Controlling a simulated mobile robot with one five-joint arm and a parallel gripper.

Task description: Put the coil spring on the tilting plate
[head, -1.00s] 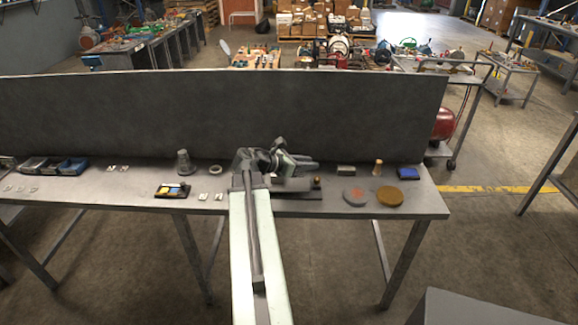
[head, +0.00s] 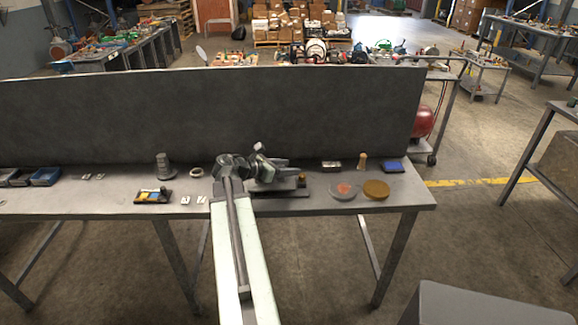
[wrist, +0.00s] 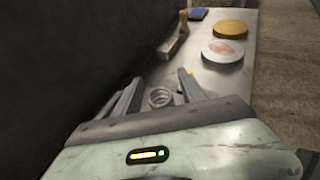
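My gripper (wrist: 157,90) is low over the bench, its two fingers apart. A grey coil spring (wrist: 160,97) shows between the fingers in the wrist view, with a gap on each side; its lower part is hidden by the gripper body. In the head view, my gripper (head: 287,163) points right and I cannot make out the spring. A dark flat plate (head: 292,192) lies under and in front of the gripper, with a small brass-coloured piece (head: 301,180) at its right end. I cannot tell for sure whether this is the tilting plate.
A grey disc with a reddish mark (head: 342,191) and an ochre disc (head: 376,190) lie to the right. Behind them are a small block (head: 331,166), a wooden peg (head: 362,161) and a blue box (head: 393,167). A tall dark panel (head: 200,115) stands along the back.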

